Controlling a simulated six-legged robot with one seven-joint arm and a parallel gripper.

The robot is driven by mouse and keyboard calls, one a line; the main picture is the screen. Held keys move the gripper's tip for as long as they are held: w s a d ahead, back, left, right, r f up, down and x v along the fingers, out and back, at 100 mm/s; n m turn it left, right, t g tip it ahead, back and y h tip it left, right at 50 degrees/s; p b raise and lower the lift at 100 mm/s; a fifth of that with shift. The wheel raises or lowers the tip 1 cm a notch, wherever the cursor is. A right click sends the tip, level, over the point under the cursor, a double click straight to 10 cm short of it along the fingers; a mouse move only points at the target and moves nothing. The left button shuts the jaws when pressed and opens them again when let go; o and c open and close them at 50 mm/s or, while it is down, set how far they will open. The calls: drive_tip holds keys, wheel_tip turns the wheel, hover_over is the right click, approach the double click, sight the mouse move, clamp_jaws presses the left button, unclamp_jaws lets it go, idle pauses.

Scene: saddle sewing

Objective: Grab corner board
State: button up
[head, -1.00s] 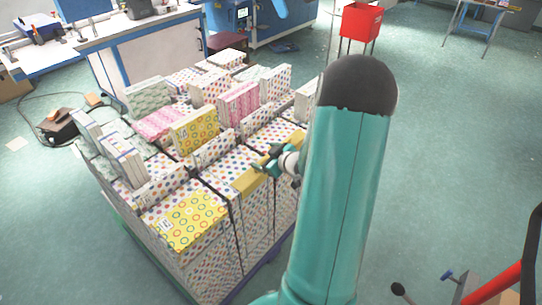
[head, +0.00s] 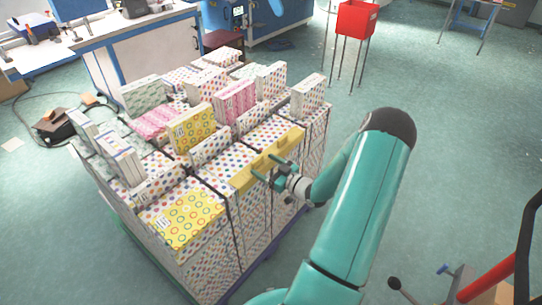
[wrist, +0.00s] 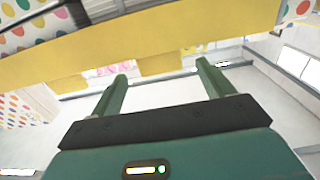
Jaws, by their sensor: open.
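The corner board is a long yellow strip (head: 243,180) along the top front edge of the stack of patterned boxes in the head view. In the wrist view its yellow band (wrist: 150,38) crosses the upper part of the picture. My gripper (head: 266,166) is open at the board's front side, near its middle, with its fingers pointing at it. In the wrist view the two green fingers (wrist: 162,70) stand apart, with their tips just below the band and nothing held. Whether the tips touch the board cannot be told.
A red bin on legs (head: 356,18) stands behind. A workbench (head: 130,50) is at the back left.

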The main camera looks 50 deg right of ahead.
sight(259, 161)
drive_tip(key=w, duration=0.6)
drive_tip(key=shift+a+r, duration=0.1)
drive_tip(key=shift+a, duration=0.15)
drive_tip(key=c, duration=1.2)
drive_tip(key=shift+r, duration=0.1)
